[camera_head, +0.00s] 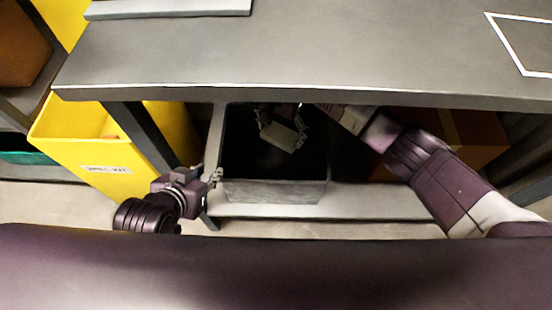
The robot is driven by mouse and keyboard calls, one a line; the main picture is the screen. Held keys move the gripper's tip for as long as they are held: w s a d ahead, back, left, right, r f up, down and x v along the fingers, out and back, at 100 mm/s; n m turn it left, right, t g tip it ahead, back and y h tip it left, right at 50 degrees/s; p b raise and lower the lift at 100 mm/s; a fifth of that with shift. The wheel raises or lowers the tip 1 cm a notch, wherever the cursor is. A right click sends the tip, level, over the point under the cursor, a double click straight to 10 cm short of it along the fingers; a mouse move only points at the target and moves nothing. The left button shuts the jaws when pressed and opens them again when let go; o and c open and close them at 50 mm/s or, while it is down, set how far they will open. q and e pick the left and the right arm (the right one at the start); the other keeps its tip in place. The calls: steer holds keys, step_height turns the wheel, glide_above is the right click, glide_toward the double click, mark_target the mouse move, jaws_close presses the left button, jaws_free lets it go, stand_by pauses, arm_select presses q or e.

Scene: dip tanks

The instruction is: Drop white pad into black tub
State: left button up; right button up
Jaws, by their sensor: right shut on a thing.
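The black tub (275,191) stands on the lower shelf under the grey table, its dark inside open toward me. My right arm reaches in under the table top from the right. My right gripper (283,124) is shut on the white pad (279,137), which looks pale grey in the shadow and shows over the tub's opening. I cannot tell how far above the tub's floor it is. My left gripper (212,178) is beside the tub's left wall, close to the table leg. It is small in view, and I cannot tell whether its fingers are open.
The grey table top (300,50) overhangs the tub. A yellow bin (95,150) with a label stands to the left. A brown box (470,135) is on the lower shelf at the right, behind my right arm. The shelf (370,206) has bare room right of the tub.

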stand_by(0.3)
steer(key=o, duration=1.2)
step_height(320, 180, up, 8)
steer(key=shift+f, duration=0.25)
steer(key=shift+s+f, duration=0.1)
